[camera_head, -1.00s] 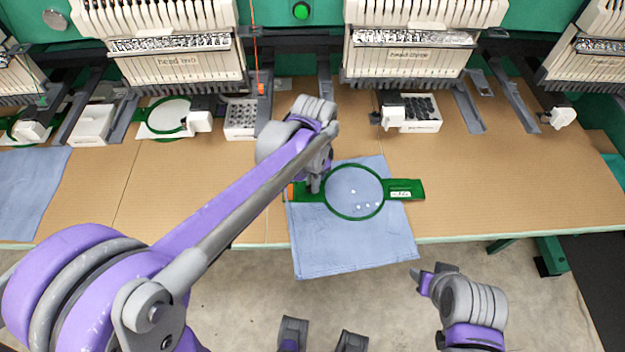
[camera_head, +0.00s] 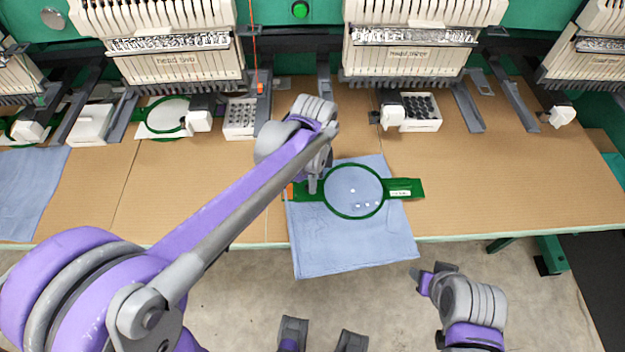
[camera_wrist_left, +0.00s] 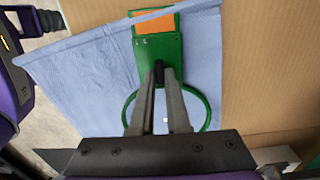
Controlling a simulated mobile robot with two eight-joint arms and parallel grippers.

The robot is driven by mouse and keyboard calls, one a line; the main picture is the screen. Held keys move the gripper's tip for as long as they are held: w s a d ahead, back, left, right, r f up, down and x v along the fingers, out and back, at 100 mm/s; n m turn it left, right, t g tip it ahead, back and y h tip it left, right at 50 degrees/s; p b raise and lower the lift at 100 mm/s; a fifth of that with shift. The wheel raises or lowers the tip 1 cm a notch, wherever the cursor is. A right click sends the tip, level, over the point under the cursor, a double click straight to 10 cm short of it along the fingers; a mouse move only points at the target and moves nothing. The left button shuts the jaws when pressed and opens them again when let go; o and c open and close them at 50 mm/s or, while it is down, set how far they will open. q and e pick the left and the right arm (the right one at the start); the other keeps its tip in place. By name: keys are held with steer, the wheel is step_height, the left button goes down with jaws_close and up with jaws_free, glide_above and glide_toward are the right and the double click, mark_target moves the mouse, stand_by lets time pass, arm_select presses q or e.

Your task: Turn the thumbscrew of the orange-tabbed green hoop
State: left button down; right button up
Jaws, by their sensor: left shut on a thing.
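The green hoop (camera_head: 383,198) lies on a blue cloth (camera_head: 350,250) on the table, with green arms at both sides. Its orange tab (camera_head: 290,192) is at the left end. In the left wrist view the orange tab (camera_wrist_left: 154,23) is at the top and the hoop ring (camera_wrist_left: 208,112) lies below, partly behind the fingers. My left gripper (camera_head: 313,187) is over the left arm of the hoop, by the ring. In the wrist view its fingers (camera_wrist_left: 160,75) are shut on a small dark thumbscrew (camera_wrist_left: 158,68), mostly hidden between the tips. My right gripper (camera_head: 428,275) is off the table's front edge, away from the hoop.
Embroidery heads (camera_head: 420,50) stand along the back. A white tray of dark bobbins (camera_head: 421,110) and another tray (camera_head: 240,118) sit before them. Another hoop (camera_head: 168,117) lies at the back left. The brown table (camera_head: 500,190) is clear to the right.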

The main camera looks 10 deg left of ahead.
arm_select(q)
steer(key=c, duration=0.9)
jaws_free()
step_height(320, 180, up, 11)
steer(key=shift+d+f+p, duration=0.1)
steer(key=shift+p, duration=0.4)
steer(key=s+a+f+n+t+p, duration=0.1)
steer(key=s+a+f+n, duration=0.1)
steer(key=s+n, duration=0.3)
steer(key=s+a+f+n+t+p, duration=0.1)
steer(key=s+a+f+n+t, duration=0.1)
steer(key=s+n, duration=0.2)
steer(key=s+a+f+n+t+p, duration=0.1)
steer(key=s+a+f+n+t, duration=0.1)
steer(key=s+n, duration=0.3)
steer(key=shift+s+a+f+n, duration=0.35)
steer(key=shift+a+f+n, duration=0.05)
steer(key=shift+a+n, duration=0.15)
